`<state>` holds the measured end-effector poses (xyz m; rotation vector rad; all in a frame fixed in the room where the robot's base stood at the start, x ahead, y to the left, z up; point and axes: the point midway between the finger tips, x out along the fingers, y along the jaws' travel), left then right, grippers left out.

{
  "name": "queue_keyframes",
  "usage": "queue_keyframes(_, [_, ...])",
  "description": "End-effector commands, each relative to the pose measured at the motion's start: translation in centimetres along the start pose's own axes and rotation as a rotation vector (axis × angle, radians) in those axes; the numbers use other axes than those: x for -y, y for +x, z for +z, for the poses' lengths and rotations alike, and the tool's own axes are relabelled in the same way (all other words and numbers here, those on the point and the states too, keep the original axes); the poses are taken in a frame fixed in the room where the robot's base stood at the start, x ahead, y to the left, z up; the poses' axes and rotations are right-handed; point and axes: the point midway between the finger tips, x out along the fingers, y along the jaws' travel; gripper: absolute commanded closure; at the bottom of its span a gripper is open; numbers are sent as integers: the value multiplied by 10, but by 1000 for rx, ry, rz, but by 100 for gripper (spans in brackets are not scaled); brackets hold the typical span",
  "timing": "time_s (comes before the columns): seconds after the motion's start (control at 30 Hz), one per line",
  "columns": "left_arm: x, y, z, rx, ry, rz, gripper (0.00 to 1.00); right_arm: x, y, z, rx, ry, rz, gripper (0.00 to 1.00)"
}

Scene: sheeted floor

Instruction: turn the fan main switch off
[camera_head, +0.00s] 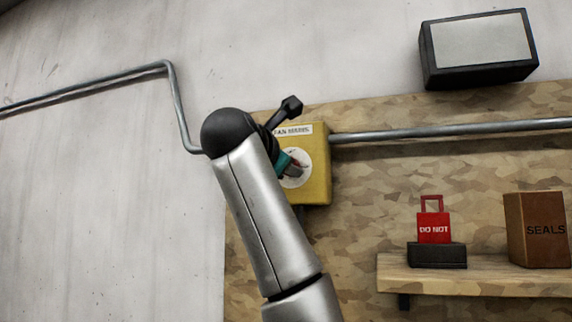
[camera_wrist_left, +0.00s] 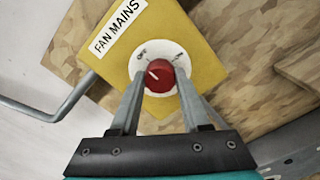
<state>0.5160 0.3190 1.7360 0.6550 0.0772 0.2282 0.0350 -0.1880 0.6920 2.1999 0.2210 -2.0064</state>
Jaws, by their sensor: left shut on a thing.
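The fan main switch is a yellow box (camera_head: 319,175) on the wall board, labelled "FAN MAINS". In the left wrist view the yellow box (camera_wrist_left: 195,50) carries a white dial (camera_wrist_left: 160,47) with OFF at upper left and another label at right. A red knob (camera_wrist_left: 160,76) sits in the dial, with a short pale mark on its left part. My left gripper (camera_wrist_left: 159,82) has one finger on each side of the knob and is shut on it. In the head view my left gripper (camera_head: 296,171) is at the dial, partly hidden by my arm.
A metal conduit (camera_head: 450,131) runs right from the box; another pipe (camera_head: 90,88) bends along the wall at left. A shelf (camera_head: 480,283) at lower right holds a red "DO NOT" tag (camera_head: 433,229) on a black base and a "SEALS" box (camera_head: 538,230). A dark-framed panel (camera_head: 480,45) hangs above.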

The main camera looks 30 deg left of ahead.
Motion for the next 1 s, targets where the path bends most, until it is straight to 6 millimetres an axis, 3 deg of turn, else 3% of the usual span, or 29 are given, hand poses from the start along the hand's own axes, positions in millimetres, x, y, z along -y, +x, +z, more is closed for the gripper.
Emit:
queue_keyframes(0.1, [3, 1, -3, -9, -3, -9, 100, 0, 0, 0, 0, 0, 0, 50])
queue_keyframes(0.13, [3, 1, -3, -9, -3, -9, 53, 0, 0, 0, 0, 0, 0, 50])
queue_keyframes(0.4, [1, 1, -2, -4, -1, -5, 24, 0, 0, 0, 0, 0, 0, 50])
queue_keyframes(0.77, [1, -8, 0, 1, 0, 0, 24, 0, 4, 1, 0, 0, 0, 50])
queue_keyframes(1.0, [2, -57, -2, 6, -2, 2, 24, 0, 24, 2, 0, 0, 0, 50])
